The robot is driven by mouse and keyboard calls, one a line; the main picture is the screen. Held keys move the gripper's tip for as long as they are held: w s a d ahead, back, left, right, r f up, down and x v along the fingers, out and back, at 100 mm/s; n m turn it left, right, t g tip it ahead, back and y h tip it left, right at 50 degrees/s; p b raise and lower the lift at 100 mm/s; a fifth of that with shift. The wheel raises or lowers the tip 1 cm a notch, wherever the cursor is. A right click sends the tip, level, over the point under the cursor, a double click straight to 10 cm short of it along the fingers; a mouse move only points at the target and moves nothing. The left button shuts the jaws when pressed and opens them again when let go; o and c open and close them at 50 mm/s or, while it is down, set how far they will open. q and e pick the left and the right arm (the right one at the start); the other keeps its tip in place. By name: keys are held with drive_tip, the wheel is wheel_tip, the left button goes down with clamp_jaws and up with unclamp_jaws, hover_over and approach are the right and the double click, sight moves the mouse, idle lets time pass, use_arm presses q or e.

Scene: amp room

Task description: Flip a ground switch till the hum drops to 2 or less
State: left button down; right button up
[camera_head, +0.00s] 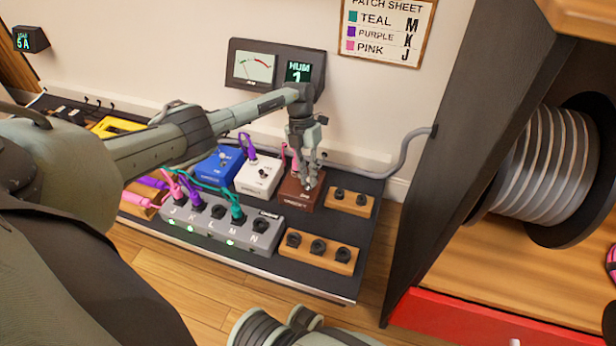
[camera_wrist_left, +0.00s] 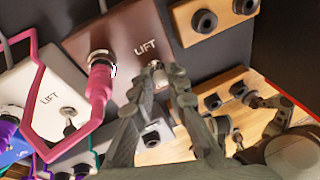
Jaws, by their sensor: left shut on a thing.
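The brown pedal (camera_head: 301,197) stands on the dark board. In the left wrist view its top (camera_wrist_left: 122,40) reads "LIFT" beside a small metal toggle switch (camera_wrist_left: 157,68). My left gripper (camera_head: 308,183) is over this pedal, its fingers (camera_wrist_left: 160,82) shut on the switch, partly covering it. The white pedal (camera_head: 257,178) and blue pedal (camera_head: 221,164) stand to its left. The white pedal also has a LIFT toggle (camera_wrist_left: 68,115). The hum display (camera_head: 298,73) reads 1. My right gripper seems to show at the right of the left wrist view (camera_wrist_left: 265,103), its jaws unclear.
A grey box (camera_head: 215,228) with sockets J to N holds pink, purple and teal plugs. Wooden socket blocks (camera_head: 319,252) (camera_head: 350,201) stand close right of the brown pedal. A pink cable (camera_wrist_left: 100,85) plugs into that pedal. A cable reel (camera_head: 555,165) is at right.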

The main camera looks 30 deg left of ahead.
idle(0.6)
use_arm(q)
drive_tip(key=c, duration=1.5)
unclamp_jaws()
drive_tip(key=shift+w+a+r, duration=0.1)
drive_tip(key=shift+r, duration=0.05)
drive_tip(key=v, duration=1.1)
drive_tip(key=shift+w+r, duration=0.15)
drive_tip(key=shift+r, duration=0.1)
drive_tip(key=shift+a, duration=0.1)
